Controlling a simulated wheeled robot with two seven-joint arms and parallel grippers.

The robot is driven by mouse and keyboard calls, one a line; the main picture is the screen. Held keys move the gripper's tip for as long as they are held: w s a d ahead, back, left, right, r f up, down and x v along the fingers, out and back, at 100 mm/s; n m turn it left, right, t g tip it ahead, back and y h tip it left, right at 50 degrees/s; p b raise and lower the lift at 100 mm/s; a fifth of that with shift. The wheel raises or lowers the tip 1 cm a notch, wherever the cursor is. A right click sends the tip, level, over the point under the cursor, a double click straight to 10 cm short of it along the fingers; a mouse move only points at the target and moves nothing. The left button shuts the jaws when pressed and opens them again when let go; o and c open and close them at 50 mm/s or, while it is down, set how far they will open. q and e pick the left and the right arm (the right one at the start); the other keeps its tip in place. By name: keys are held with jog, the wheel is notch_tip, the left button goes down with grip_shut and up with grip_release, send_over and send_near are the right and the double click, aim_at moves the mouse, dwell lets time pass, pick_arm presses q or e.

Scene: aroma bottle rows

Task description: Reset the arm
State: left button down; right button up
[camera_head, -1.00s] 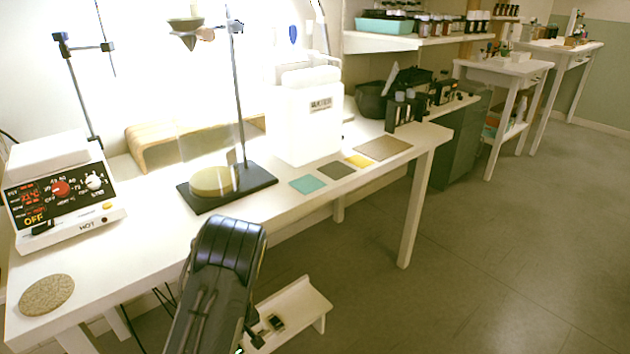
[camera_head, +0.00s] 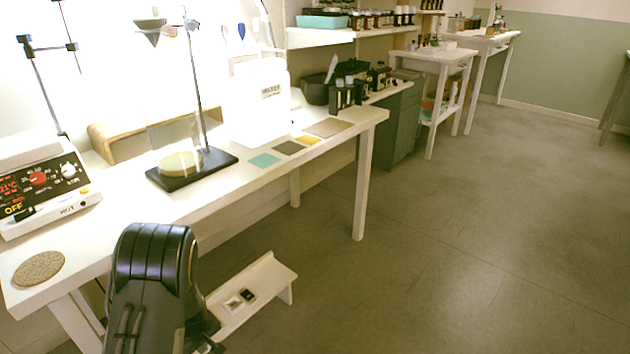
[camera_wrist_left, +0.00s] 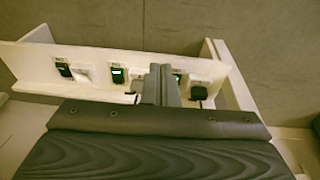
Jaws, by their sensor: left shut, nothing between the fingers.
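My left arm comes in from the lower left in the head view, and its black forearm (camera_head: 150,275) hangs in front of the long white table. It hides most of my left gripper in that view. In the left wrist view, the two grey fingers of my left gripper (camera_wrist_left: 161,82) are together, with nothing between them. They point over a low white rack (camera_wrist_left: 112,86) that carries several small dark items with labels. The fingers cover part of the rack. My right gripper is in neither view.
The long white table (camera_head: 110,235) holds a hot plate (camera_head: 45,185), a stand with a black base (camera_head: 220,160), a round cork mat (camera_head: 38,268) and flat coloured squares (camera_head: 264,160). The low rack also shows below the table (camera_head: 265,275). Grey floor (camera_head: 450,260) is open at right.

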pick_arm(q)
jog(key=s+d+r+m+t+h, duration=0.1)
jog(key=s+d+r+h, duration=0.15)
jog(key=r, duration=0.45)
jog(key=s+d+r+m+h, duration=0.1)
jog(key=s+r, duration=0.3)
jog(key=r, duration=0.4)
jog(key=s+d+r+m+t+h, duration=0.1)
jog(key=s+d+r+h, duration=0.15)
jog(key=r, duration=0.45)
jog(key=s+d+r+m+t, duration=0.1)
jog(key=s+r+m, duration=0.25)
jog(key=s, duration=0.45)
jog(key=s+d+r+m+t, duration=0.15)
jog(key=s+r, duration=0.25)
jog(key=s, duration=0.4)
notch_tip(320, 180, up, 30)
jog(key=p, duration=2.9)
jog(key=shift+s+d+f+g+y+p, duration=0.15)
jog(key=shift+s+d+g+y+p, duration=0.1)
jog(key=shift+s+g+y+p, duration=0.15)
